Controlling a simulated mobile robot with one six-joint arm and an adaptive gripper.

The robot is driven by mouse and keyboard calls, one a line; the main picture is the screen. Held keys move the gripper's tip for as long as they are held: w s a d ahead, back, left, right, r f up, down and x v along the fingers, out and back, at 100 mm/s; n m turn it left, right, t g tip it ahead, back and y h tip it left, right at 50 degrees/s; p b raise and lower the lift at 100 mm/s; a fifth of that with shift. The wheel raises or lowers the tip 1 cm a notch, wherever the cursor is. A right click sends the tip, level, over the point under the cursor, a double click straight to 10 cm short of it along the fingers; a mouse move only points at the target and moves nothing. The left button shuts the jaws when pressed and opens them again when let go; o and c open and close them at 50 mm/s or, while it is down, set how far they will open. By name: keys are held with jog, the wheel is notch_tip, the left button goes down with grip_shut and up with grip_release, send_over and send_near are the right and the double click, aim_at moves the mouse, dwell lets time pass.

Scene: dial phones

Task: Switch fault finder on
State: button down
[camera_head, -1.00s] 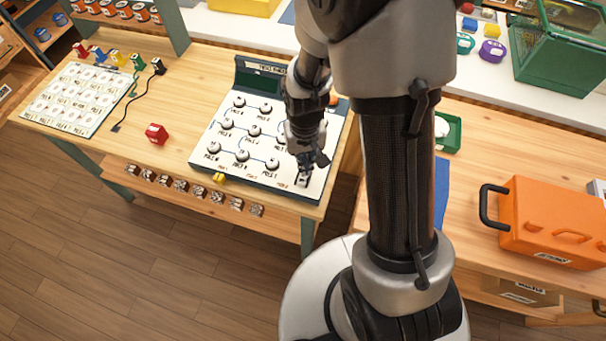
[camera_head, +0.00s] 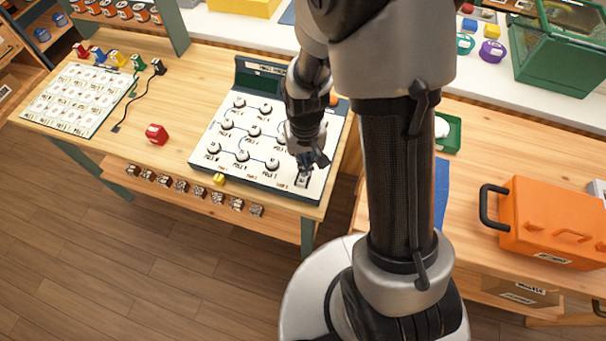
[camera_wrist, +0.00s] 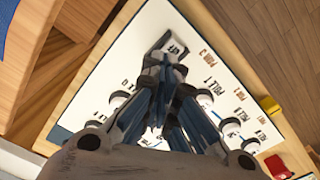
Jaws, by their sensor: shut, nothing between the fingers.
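The fault finder (camera_head: 205,165) is a white panel with several round knobs and a dark upright display (camera_head: 262,72) at its back. It lies on the wooden bench. Its small switch (camera_head: 302,182) is at the front right corner; in the wrist view the switch (camera_wrist: 176,47) shows just beyond the fingertips. My gripper (camera_head: 306,166) is shut and empty, pointing down over the switch. In the wrist view the fingertips (camera_wrist: 165,62) are at or very near the switch's near side. I cannot tell whether they touch it. The fingers partly hide the switch, so its setting is unclear.
A yellow block (camera_head: 219,179) sits at the panel's front edge. A red block (camera_head: 157,134) and a white labelled sheet (camera_head: 70,98) lie to the left. An orange toolbox (camera_head: 553,222) stands on the right bench.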

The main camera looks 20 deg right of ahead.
jog(key=shift+f+b, duration=0.85)
jog(key=shift+f, duration=0.25)
dwell(0.4)
jog(key=shift+r, duration=0.1)
jog(key=shift+r+p, duration=2.85)
jog(key=shift+r, duration=0.6)
jog(key=s+r+t, duration=0.1)
jog(key=s+r, duration=0.1)
jog(key=r, duration=0.6)
jog(key=s+r+t, duration=0.1)
jog(key=s+r, duration=0.2)
jog(key=r, duration=0.6)
jog(key=s+r+n+t, duration=0.1)
jog(key=s+r+t, duration=0.1)
jog(key=s+r, duration=0.6)
jog(key=shift+s+t, duration=0.3)
jog(key=shift+s, duration=0.75)
jog(key=shift+w+r, duration=0.1)
